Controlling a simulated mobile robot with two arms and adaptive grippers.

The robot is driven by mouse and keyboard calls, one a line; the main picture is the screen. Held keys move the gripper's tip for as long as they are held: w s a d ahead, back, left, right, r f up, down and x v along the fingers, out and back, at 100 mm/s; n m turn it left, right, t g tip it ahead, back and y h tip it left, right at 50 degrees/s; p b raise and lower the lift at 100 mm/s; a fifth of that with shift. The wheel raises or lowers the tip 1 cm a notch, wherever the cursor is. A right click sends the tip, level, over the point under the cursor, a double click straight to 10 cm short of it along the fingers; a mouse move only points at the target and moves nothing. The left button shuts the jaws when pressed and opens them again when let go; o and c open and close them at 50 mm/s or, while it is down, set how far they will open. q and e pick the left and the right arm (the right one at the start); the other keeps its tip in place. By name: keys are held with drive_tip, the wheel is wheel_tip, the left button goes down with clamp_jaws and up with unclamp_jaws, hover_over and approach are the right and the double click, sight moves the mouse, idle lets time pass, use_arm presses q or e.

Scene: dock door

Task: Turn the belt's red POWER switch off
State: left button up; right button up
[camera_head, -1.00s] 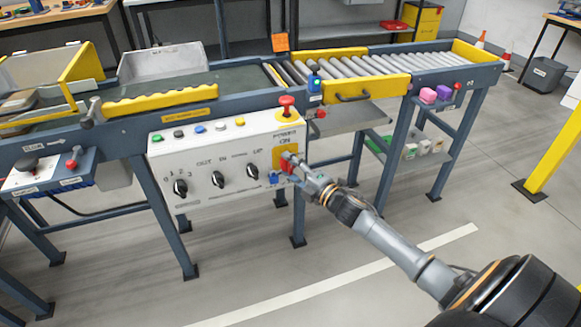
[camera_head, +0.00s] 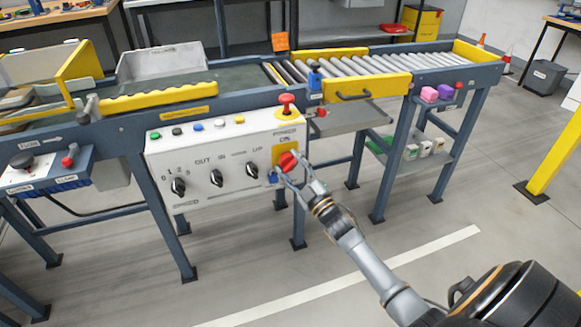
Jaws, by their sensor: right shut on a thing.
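The red POWER switch (camera_head: 287,161) is a red knob on a yellow plate at the right end of the white control panel (camera_head: 222,194). The words POWER and ON show above it. My right gripper (camera_head: 289,167) comes in from the lower right, with one finger on each side of the knob, and is shut on it. The panel face behind the fingers is partly hidden. My left gripper is not in view.
A red mushroom button (camera_head: 287,104) stands on top of the panel just above the switch. Black selector knobs (camera_head: 216,178) sit to the left. A roller conveyor (camera_head: 365,66) runs behind.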

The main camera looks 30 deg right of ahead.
drive_tip(key=m+h, duration=0.2)
drive_tip(key=m, duration=0.3)
drive_tip(key=shift+t, duration=0.4)
drive_tip(key=m+h, duration=0.3)
drive_tip(key=m, duration=0.3)
drive_tip(key=shift+p, duration=0.3)
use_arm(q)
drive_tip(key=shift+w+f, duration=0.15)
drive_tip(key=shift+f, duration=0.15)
use_arm(e)
drive_tip(key=shift+m+h, duration=0.6)
drive_tip(key=shift+m, duration=0.3)
drive_tip(key=o, duration=1.2)
drive_tip(key=shift+c, duration=0.2)
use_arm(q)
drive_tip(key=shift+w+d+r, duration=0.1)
